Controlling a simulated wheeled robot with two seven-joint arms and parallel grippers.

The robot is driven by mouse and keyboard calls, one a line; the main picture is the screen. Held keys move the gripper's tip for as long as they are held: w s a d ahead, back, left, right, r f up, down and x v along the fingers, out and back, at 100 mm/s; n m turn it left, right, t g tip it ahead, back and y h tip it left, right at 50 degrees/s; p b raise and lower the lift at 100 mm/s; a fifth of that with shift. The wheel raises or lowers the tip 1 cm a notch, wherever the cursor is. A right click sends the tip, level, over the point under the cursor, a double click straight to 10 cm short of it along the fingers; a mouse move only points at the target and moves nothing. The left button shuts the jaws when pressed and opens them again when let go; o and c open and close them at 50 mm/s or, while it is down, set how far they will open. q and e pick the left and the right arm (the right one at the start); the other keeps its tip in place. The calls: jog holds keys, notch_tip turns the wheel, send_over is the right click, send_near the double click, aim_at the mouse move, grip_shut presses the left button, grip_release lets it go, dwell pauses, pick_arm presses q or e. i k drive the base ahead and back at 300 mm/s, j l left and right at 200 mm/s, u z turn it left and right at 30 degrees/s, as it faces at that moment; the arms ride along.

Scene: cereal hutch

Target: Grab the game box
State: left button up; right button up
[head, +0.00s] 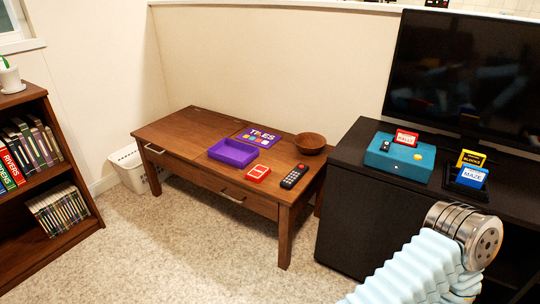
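A purple open box (233,152) sits on the wooden coffee table, tray side up; its inside looks empty. Beside it, a flat purple piece lettered "TILES" (259,136) lies on the table, apparently its lid. A red-and-white card or small case (257,173) lies in front of the box. A teal console-like box (399,155) with a red "MAZE" cartridge (406,138) sits on the black cabinet. I cannot tell which is meant by the game box. My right arm comes in at the lower right, ending in a metal wrist; no fingers show. My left gripper is out of view.
The coffee table (185,129) also holds a black remote (294,176) and a brown bowl (310,143). The black cabinet (350,200) carries a television (470,70) and two more cartridges (471,175). A bookshelf (60,195) stands left. Carpet (180,250) before the table is clear.

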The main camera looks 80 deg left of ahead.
aim_at(238, 154)
jog(key=u, duration=3)
jog(key=i+j, duration=0.25)
jog(key=i, duration=0.15)
jog(key=i+j, duration=0.3)
jog(key=i, duration=0.15)
